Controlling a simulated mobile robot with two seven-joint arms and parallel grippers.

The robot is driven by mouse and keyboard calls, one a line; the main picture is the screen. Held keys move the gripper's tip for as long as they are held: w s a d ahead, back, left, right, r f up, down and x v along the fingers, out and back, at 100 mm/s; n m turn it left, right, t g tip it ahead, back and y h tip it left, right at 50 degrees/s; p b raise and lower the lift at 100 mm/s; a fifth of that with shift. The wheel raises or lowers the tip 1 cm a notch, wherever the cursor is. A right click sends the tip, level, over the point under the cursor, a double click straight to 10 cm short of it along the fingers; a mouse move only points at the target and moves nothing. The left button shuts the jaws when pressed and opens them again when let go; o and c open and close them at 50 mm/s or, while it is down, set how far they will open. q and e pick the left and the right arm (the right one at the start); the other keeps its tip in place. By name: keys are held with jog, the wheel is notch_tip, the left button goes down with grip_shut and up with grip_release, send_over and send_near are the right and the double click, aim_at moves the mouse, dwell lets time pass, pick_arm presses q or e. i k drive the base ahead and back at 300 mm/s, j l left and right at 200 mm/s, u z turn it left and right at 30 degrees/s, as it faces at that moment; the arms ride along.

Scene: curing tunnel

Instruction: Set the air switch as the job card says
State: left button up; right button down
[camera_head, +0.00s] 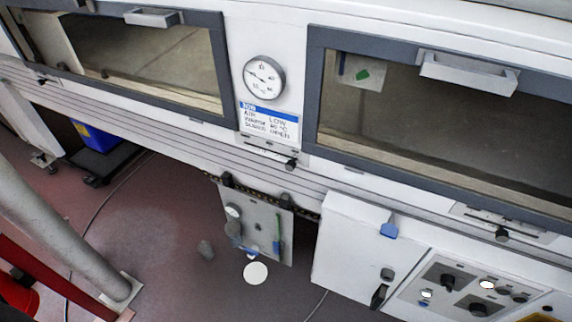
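The job card (268,122) is fixed on the white machine front below a round dial (264,77). The lines below are blurred. Neither of my grippers is in view.
Two framed windows with handles, left (153,17) and right (469,70), have sliders below. A white cabinet (350,245) with a dark latch stands left of the panel. A grey plate (262,232) with tools hangs at the middle. A grey post (65,225) stands left on red floor.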

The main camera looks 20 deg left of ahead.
aim_at(448, 281)
jog(key=k+z, duration=0.1)
jog(key=z, duration=1.05)
